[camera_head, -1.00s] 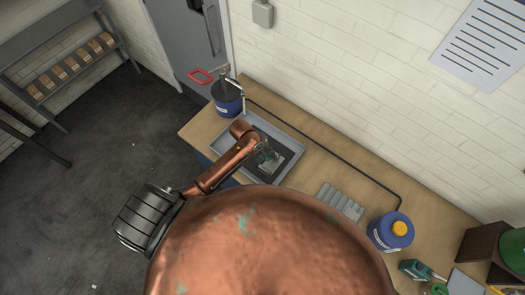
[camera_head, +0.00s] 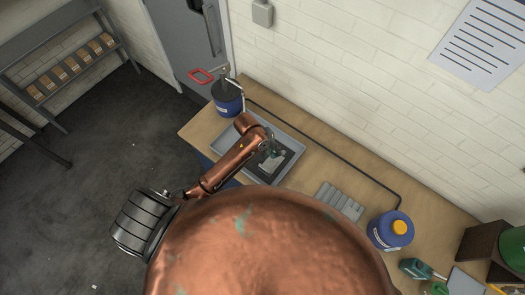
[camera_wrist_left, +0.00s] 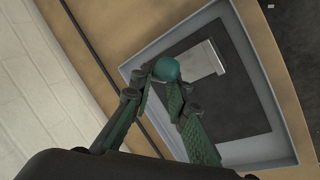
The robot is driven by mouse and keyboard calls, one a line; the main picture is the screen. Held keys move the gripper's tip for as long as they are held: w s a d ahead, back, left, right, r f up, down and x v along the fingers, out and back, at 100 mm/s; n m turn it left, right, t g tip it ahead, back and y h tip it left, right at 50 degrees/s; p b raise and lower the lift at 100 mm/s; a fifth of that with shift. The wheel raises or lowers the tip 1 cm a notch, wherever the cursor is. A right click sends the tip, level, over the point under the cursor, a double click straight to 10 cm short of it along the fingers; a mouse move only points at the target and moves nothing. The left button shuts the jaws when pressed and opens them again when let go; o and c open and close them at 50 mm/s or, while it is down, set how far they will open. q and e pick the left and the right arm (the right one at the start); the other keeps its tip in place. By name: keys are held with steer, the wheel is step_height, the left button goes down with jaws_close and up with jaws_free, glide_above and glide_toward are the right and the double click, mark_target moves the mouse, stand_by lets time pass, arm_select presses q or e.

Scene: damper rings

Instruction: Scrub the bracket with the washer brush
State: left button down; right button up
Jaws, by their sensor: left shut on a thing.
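My left gripper (camera_head: 270,150) reaches over the grey tray (camera_head: 290,133) on the bench. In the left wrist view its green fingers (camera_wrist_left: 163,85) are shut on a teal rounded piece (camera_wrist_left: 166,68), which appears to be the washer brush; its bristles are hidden. A pale grey flat piece, likely the bracket (camera_wrist_left: 206,62), lies on the tray's dark floor beside the teal piece in that view. I cannot tell whether the two touch. In the head view the bracket (camera_head: 271,161) is partly hidden by the gripper. My right gripper is not in view.
A dark blue drum (camera_head: 228,97) with a red handle (camera_head: 200,76) stands left of the tray. A dark hose (camera_head: 330,150) runs along the bench. A grey ribbed block (camera_head: 340,201) and a blue container (camera_head: 391,231) with a yellow cap stand to the right.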

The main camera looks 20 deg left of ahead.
arm_select(q)
steer(key=shift+r, duration=1)
